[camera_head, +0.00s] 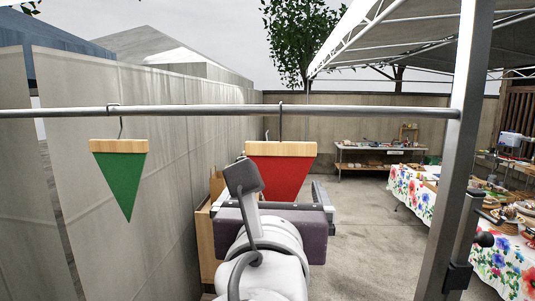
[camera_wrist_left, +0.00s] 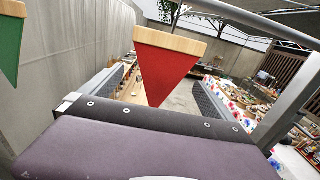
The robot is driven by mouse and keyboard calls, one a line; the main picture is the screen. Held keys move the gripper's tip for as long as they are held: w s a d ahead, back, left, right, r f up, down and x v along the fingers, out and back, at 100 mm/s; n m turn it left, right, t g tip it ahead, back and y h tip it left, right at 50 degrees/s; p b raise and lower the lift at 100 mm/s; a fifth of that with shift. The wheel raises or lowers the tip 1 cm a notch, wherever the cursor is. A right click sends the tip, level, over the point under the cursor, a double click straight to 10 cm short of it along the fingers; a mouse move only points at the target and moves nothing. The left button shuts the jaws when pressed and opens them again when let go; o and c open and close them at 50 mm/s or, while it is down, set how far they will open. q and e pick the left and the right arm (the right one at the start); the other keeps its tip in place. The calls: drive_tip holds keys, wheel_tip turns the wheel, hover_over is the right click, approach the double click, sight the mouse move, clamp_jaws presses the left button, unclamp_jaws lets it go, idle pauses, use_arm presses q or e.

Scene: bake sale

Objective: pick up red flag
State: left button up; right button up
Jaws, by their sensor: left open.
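The red flag (camera_head: 290,172) is a red triangle under a light wooden bar, hanging from a metal rail (camera_head: 200,111) by a hook. In the left wrist view the red flag (camera_wrist_left: 165,70) hangs ahead, its lower part between the two spread fingers. My left gripper (camera_head: 277,193) is open and empty, in front of the flag's lower part in the head view, which hides its tip. The left gripper also shows in the left wrist view (camera_wrist_left: 160,85). I cannot tell whether the fingers touch the flag. My right gripper is not in view.
A green flag (camera_head: 122,180) hangs from the same rail to the left. A metal post (camera_head: 458,150) stands at the right. Behind are a flower-patterned table cloth (camera_head: 412,197), a back table (camera_head: 365,148) and a pale wall (camera_head: 120,220).

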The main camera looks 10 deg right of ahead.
sight(278, 180)
use_arm(q)
drive_tip(key=p+x, duration=0.2)
drive_tip(key=x, duration=0.1)
drive_tip(key=shift+w+a+r, duration=0.1)
drive_tip(key=shift+w, duration=0.2)
drive_tip(key=shift+w+d+f, duration=0.2)
drive_tip(key=shift+w+d, duration=0.15)
drive_tip(key=p+x, duration=0.1)
drive_tip(key=x, duration=0.1)
drive_tip(key=p+x, duration=0.2)
drive_tip(key=shift+w+d+r, duration=0.2)
drive_tip(key=shift+w+d, duration=0.05)
drive_tip(key=shift+w, duration=0.05)
drive_tip(key=shift+w+d+f, duration=0.1)
drive_tip(key=shift+w+f, duration=0.1)
drive_tip(key=shift+s, duration=0.15)
drive_tip(key=c, duration=1.2)
drive_tip(key=shift+r, duration=0.15)
